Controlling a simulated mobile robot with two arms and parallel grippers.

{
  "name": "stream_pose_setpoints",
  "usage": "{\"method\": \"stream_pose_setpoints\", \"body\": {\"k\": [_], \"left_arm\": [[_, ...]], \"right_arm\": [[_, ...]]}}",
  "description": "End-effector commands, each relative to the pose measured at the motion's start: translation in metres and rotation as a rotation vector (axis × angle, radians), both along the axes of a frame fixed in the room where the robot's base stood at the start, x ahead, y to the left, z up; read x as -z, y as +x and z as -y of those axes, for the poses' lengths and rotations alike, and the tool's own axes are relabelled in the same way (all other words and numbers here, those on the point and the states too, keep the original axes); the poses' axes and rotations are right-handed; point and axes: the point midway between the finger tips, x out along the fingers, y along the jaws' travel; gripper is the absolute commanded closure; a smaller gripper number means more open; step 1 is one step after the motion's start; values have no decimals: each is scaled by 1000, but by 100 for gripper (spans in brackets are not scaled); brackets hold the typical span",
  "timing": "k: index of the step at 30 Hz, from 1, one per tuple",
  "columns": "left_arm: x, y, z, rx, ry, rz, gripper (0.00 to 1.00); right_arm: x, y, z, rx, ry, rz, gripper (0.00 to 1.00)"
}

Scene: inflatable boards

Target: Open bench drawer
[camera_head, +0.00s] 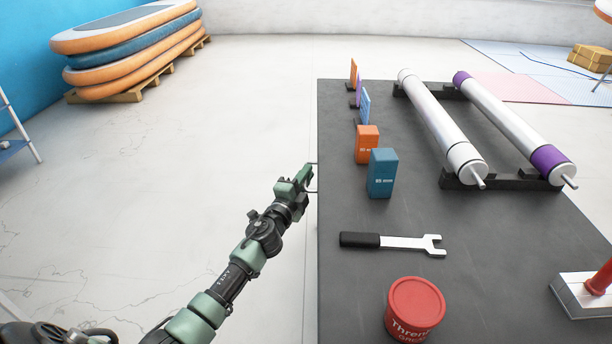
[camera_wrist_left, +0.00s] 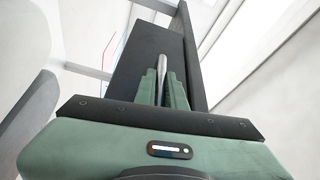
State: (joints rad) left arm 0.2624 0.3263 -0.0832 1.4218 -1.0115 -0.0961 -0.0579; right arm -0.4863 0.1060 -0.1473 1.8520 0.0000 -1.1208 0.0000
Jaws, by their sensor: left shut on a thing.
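The bench (camera_head: 345,290) has a dark grey top and fills the middle and right of the head view. My left gripper (camera_head: 304,176) is at the bench's left edge, below the top. In the left wrist view, the gripper's green fingers (camera_wrist_left: 163,92) are shut on a thin silver bar handle (camera_wrist_left: 162,66). A dark drawer front (camera_wrist_left: 135,60) stands behind the handle. In the head view only small ends of the handle show beside the fingers. The bench top hides the drawer's body, and I cannot tell how far it is open. My right gripper is not in view.
On the bench are a wrench (camera_head: 405,242), a red tin (camera_head: 414,306), a blue box (camera_head: 382,173), an orange box (camera_head: 366,144) and two rollers (camera_head: 440,125) (camera_head: 510,125) on black stands. The floor (camera_head: 190,130) left of the bench is clear. Stacked boards (camera_head: 130,45) lie far back left.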

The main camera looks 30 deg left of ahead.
Motion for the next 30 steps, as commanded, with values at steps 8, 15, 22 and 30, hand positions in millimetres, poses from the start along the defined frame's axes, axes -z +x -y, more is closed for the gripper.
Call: {"method": "stream_pose_setpoints", "body": {"k": [8,15,22,30], "left_arm": [[1,0,0,0,0,-2,100],[2,0,0,1,0,-3,100],[2,-7,-12,-1,3,-3,100],[3,-35,-70,-3,5,-6,100]], "right_arm": [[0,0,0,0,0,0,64],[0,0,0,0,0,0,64],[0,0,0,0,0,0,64],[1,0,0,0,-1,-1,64]]}}
